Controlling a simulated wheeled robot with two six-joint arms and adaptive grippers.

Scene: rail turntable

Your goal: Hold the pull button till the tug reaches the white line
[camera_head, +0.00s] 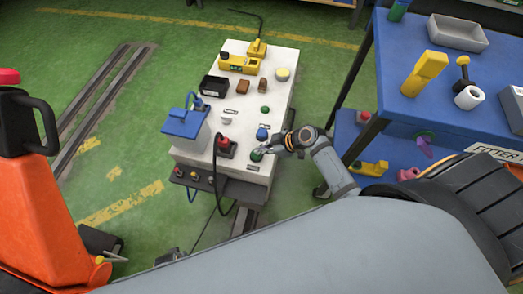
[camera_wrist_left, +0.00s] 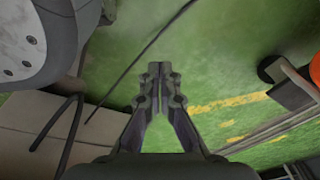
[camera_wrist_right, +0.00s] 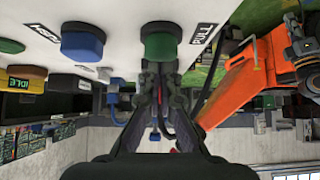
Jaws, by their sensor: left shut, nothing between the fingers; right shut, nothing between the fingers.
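The green pull button (camera_head: 256,155) is at the near right end of the white console top. It also shows in the right wrist view (camera_wrist_right: 161,45), beside a "PULL" label. My right gripper (camera_head: 267,150) is shut and empty, its fingertips (camera_wrist_right: 160,72) right at the button's edge; I cannot tell whether they press it. My left gripper (camera_wrist_left: 160,70) is shut and empty over the green floor, away from the console. An orange vehicle (camera_wrist_right: 250,85), perhaps the tug, shows in the right wrist view. I see no white line.
A blue button (camera_head: 262,134) sits beside the green one. A red button (camera_head: 224,144), a blue box (camera_head: 184,123) and a yellow display box (camera_head: 239,64) are on the console. A blue table (camera_head: 400,118) stands at the right. Floor rails (camera_head: 95,100) run at the left.

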